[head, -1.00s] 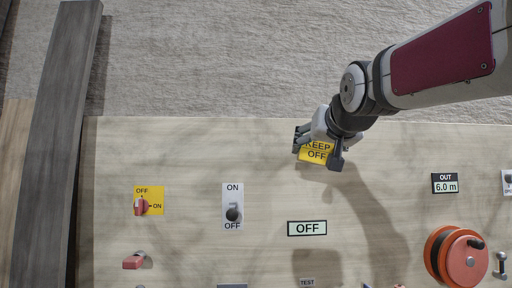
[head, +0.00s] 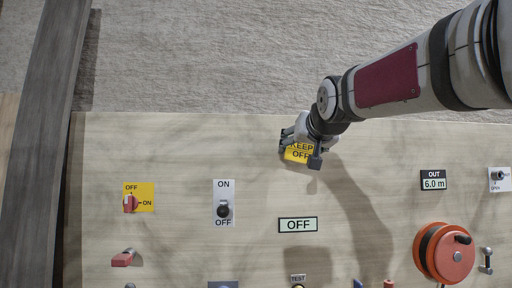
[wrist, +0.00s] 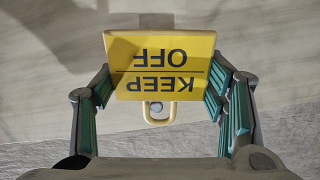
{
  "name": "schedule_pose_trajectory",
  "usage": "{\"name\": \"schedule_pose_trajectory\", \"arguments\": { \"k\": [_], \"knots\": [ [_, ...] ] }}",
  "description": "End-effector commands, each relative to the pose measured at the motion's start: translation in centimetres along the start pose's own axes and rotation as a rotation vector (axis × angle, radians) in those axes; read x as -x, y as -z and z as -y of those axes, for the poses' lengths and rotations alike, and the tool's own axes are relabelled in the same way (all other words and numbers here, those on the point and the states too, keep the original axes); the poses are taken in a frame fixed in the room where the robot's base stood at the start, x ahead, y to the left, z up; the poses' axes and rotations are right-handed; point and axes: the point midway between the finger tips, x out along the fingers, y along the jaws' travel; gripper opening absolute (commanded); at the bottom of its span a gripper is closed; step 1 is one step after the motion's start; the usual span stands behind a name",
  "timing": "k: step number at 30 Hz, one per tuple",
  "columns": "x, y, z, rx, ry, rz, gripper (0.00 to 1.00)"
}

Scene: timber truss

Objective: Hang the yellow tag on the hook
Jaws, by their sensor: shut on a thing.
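The yellow KEEP OFF tag (head: 299,153) is in my gripper (head: 301,157) over the upper middle of the wooden panel in the head view. In the wrist view the tag (wrist: 160,60) sits between the two green-padded fingers of my gripper (wrist: 158,90), with its lettering upside down and its pale loop pointing down in the picture. A small grey round thing (wrist: 158,109) shows at the loop and may be the hook. I cannot tell whether it passes through the loop. No hook is clearly seen in the head view; my gripper and the tag cover that area.
The panel (head: 180,145) bears a red rotary switch (head: 131,203), an ON/OFF toggle (head: 223,209), an OFF display (head: 298,225) and an orange reel (head: 445,253). A dark timber (head: 40,150) lies along the left. The panel's upper left is bare.

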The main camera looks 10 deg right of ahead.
Motion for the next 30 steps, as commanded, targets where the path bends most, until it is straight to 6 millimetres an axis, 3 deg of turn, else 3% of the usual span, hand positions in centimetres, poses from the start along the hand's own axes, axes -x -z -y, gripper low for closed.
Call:
{"name": "schedule_pose_trajectory", "arguments": {
  "k": [15, 30],
  "knots": [
    [-2.8, -0.1, 0.1, -0.001, 0.001, 0.0, 0.21],
    [-3.4, -0.3, 0.0, -0.001, 0.001, -0.001, 0.21]
  ]
}}
